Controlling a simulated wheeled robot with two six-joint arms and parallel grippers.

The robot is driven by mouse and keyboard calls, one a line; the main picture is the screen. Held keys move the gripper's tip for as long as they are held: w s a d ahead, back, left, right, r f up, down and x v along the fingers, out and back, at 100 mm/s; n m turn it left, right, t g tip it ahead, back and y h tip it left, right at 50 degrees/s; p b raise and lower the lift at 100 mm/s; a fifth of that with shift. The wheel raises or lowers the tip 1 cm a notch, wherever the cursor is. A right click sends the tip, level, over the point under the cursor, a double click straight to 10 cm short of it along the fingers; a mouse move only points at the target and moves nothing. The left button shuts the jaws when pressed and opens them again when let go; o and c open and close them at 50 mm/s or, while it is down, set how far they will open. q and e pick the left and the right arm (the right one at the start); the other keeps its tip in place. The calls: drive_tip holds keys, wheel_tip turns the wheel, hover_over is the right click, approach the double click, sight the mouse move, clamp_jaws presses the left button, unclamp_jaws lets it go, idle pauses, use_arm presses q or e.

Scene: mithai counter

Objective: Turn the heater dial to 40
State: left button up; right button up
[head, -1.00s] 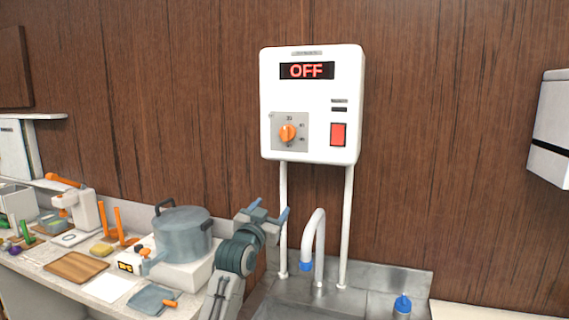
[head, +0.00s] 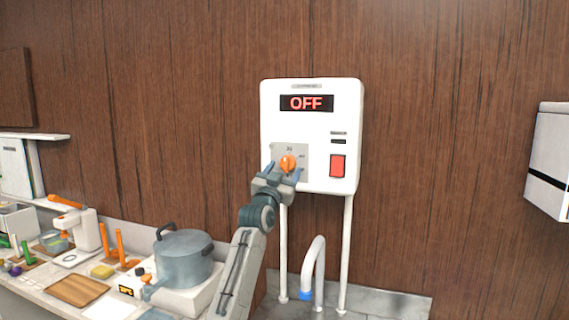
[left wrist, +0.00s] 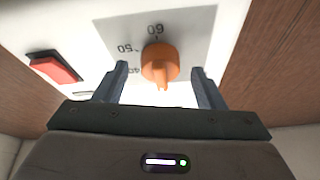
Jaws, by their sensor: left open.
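The white heater box (head: 330,150) hangs on the wood wall and its display (head: 306,103) reads OFF in red. Its orange dial (head: 288,163) sits on a grey plate at the lower left of the box. My left gripper (head: 283,172) is open at the dial, its lower part covering some of the plate. In the left wrist view the dial (left wrist: 160,64) lies between the two spread fingers (left wrist: 160,88), with a gap on each side. The numbers 60, 50 and part of 40 show around it. My right gripper is out of view.
A red switch (head: 338,166) is on the box right of the dial, and it also shows in the left wrist view (left wrist: 54,67). White pipes and a curved tap (head: 313,268) stand below.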

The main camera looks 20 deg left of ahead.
use_arm(q)
drive_tip(key=shift+w+r, duration=0.2)
drive_tip(key=shift+w, duration=0.4)
drive_tip(key=c, duration=1)
drive_tip(key=shift+o, duration=0.2)
drive_tip(key=shift+f+b, duration=0.15)
drive_tip(key=shift+b, duration=0.3)
drive_tip(key=m+h+b, duration=0.1)
drive_tip(key=m+b, duration=0.2)
drive_tip(key=b, duration=0.1)
drive_tip(key=m+g+h+b, duration=0.1)
drive_tip(key=m+h+b, duration=0.1)
drive_tip(key=b, duration=0.3)
drive_tip(key=m+h+b, duration=0.1)
drive_tip(key=m+b, duration=0.2)
drive_tip(key=b, duration=0.1)
drive_tip(key=shift+a+m+g, duration=0.3)
drive_tip(key=shift+a+m, duration=0.1)
drive_tip(key=m, duration=0.1)
drive_tip(key=m+h+b, duration=0.1)
drive_tip(key=m, duration=0.1)
drive_tip(key=shift+a+r+g, duration=0.1)
drive_tip(key=shift+r+g, duration=0.15)
drive_tip(key=shift+g, duration=0.15)
drive_tip(key=shift+r+m+g+h, duration=0.15)
drive_tip(key=shift+m+g+h, duration=0.2)
drive_tip(key=shift+m, duration=0.6)
drive_tip(key=shift+r+m+g+h, duration=0.1)
drive_tip(key=shift+m+g+h, duration=0.2)
drive_tip(key=shift+m, duration=0.65)
